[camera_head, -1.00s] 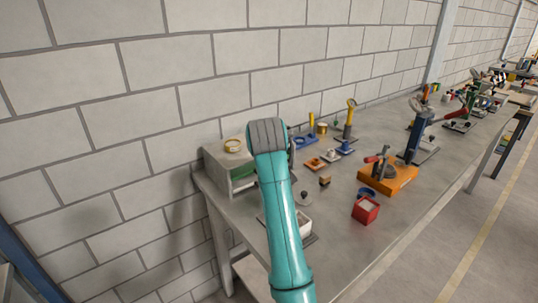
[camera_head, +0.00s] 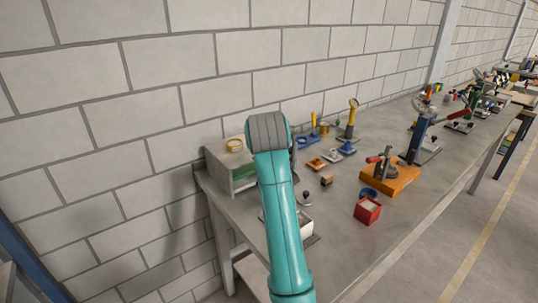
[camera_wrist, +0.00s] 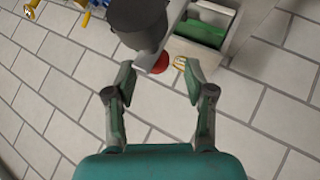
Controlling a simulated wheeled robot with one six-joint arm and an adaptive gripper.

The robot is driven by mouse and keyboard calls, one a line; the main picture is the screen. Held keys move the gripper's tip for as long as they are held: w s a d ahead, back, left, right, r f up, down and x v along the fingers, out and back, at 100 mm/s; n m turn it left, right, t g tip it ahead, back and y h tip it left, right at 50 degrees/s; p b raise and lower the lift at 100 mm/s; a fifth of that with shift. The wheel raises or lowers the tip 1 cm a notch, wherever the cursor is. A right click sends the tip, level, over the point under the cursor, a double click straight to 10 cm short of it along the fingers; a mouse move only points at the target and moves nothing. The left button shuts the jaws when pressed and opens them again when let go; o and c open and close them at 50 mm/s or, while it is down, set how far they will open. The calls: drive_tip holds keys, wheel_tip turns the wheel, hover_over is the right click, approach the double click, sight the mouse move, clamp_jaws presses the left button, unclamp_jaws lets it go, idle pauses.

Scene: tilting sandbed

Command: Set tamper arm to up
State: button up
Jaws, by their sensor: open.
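In the wrist view, a dark grey cylinder (camera_wrist: 138,22) and a light flat bar (camera_wrist: 163,45) with a red knob (camera_wrist: 157,66) show just beyond my gripper (camera_wrist: 158,76). They look like the tamper and its arm, but I cannot tell its set position. My gripper's two fingers are open, and the red knob shows between the fingertips, partly behind the bar. Nothing is held. In the head view, my teal arm hides the gripper and much of a pale tray (camera_head: 304,227) on the bench. A small dark knob on a grey disc (camera_head: 305,199) shows beside my arm.
A red box (camera_head: 367,210) and an orange base (camera_head: 400,180) with a red-handled device stand to the right. A block wall runs behind.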

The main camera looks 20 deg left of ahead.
drive_tip(key=v, duration=0.8)
drive_tip(key=shift+s, duration=0.15)
drive_tip(key=shift+r, duration=0.1)
